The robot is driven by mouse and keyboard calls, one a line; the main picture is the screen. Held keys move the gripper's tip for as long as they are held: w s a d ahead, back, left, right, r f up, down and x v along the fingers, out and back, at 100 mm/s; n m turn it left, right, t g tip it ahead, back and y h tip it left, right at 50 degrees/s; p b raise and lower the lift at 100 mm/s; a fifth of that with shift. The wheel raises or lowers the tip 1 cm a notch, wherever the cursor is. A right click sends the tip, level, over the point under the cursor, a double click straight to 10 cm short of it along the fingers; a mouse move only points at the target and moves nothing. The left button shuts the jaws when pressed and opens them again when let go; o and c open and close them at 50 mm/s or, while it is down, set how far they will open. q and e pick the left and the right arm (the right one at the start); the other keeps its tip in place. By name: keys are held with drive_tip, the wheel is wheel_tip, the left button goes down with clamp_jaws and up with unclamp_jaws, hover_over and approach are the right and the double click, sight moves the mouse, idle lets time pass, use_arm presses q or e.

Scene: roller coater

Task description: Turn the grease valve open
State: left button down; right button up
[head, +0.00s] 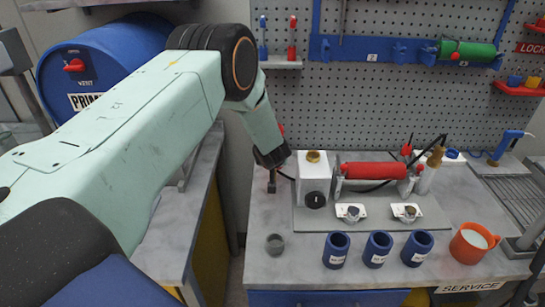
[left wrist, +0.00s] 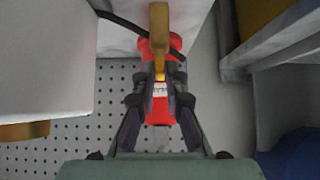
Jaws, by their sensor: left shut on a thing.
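My left gripper (left wrist: 160,82) reaches down at the left side of the white box of the roller unit; in the head view it (head: 271,166) is seen from behind, and my arm hides most of what it holds. In the left wrist view its two dark fingers close around the end of a yellow lever (left wrist: 158,35). The lever lies in front of a red valve body (left wrist: 160,134) with a small white label. A small red part (head: 281,129) shows beside my wrist in the head view. My right gripper is not in view.
The white box (head: 313,172) with a brass cap and black knob stands close to the gripper, beside a red roller (head: 375,170). Several blue cups (head: 377,248) and an orange mug (head: 470,243) stand at the front. A blue drum (head: 105,60) is at left.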

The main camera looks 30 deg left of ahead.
use_arm(q)
drive_tip(key=shift+r, duration=0.1)
idle(0.4)
drive_tip(key=c, duration=1.4)
unclamp_jaws()
